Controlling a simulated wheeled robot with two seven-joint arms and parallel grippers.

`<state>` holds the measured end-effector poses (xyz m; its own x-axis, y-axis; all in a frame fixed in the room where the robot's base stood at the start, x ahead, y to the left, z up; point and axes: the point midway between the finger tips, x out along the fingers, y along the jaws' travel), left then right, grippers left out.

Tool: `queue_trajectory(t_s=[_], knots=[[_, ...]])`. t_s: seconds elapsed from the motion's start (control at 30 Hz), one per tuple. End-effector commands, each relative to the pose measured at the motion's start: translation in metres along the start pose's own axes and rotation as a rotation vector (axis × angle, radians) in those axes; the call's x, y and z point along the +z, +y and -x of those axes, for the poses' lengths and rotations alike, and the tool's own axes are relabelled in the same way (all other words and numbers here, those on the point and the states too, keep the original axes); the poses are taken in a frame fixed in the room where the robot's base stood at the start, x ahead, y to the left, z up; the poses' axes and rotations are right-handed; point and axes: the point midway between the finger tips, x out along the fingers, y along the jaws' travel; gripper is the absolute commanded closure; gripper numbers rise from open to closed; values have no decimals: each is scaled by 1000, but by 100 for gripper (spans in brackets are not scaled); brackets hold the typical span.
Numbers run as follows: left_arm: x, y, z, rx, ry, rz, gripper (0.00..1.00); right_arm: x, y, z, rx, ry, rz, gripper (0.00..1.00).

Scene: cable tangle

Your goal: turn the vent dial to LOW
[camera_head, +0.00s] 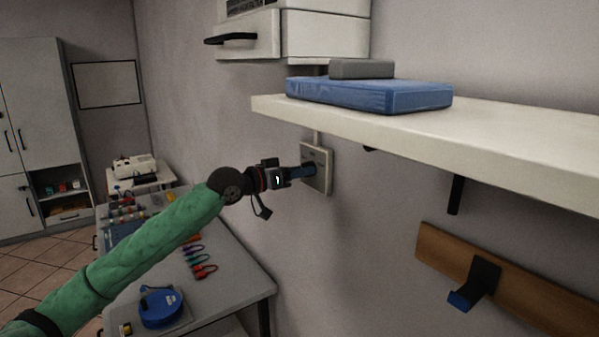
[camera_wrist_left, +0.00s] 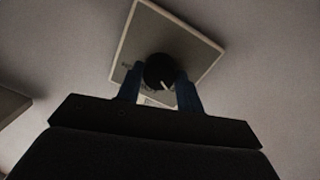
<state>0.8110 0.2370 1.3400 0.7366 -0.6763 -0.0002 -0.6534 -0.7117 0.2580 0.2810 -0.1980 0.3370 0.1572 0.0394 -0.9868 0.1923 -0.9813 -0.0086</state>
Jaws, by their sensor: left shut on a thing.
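The vent dial is a round black knob (camera_wrist_left: 160,72) with a white pointer line, on a pale square wall plate (camera_wrist_left: 192,40). In the head view the plate (camera_head: 318,155) is on the wall below the shelf, and the knob is hidden behind my gripper. My left gripper (camera_wrist_left: 160,90) has its two blue fingers on either side of the knob and is shut on it. It also shows in the head view (camera_head: 305,171), reaching the plate from the left. In the wrist view the pointer slants to the lower right; the plate's lettering is too small to read. My right gripper is not in view.
A white shelf (camera_head: 400,124) juts out above and right of the plate, bearing a blue folded item (camera_head: 368,95) and a grey block (camera_head: 361,69). A wooden rail (camera_head: 520,287) with a hook is lower right. A grey table (camera_head: 225,280) with cables stands lower left.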

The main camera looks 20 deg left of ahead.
Motion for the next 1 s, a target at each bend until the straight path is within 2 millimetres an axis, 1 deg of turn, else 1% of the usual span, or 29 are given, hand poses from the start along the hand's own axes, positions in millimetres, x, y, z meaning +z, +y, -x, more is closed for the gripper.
queue_trajectory(t_s=[0.27, 0.37, 0.4, 0.43, 0.7, 0.9, 1.0], knots=[[0, 0, 0, -1, -2, -43, 86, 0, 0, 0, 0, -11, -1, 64], [0, -1, 0, -2, -6, -89, 86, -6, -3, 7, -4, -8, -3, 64], [0, -1, 0, -2, -8, -113, 86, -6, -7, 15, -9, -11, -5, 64], [0, 0, 0, -2, -9, -133, 86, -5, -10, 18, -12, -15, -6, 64], [-1, 0, 0, -8, -27, -365, 86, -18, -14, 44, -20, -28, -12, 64], [-2, 0, 0, -12, -42, -556, 86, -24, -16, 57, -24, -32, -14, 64], [-3, 1, 0, -14, -49, -647, 86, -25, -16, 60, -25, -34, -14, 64]])
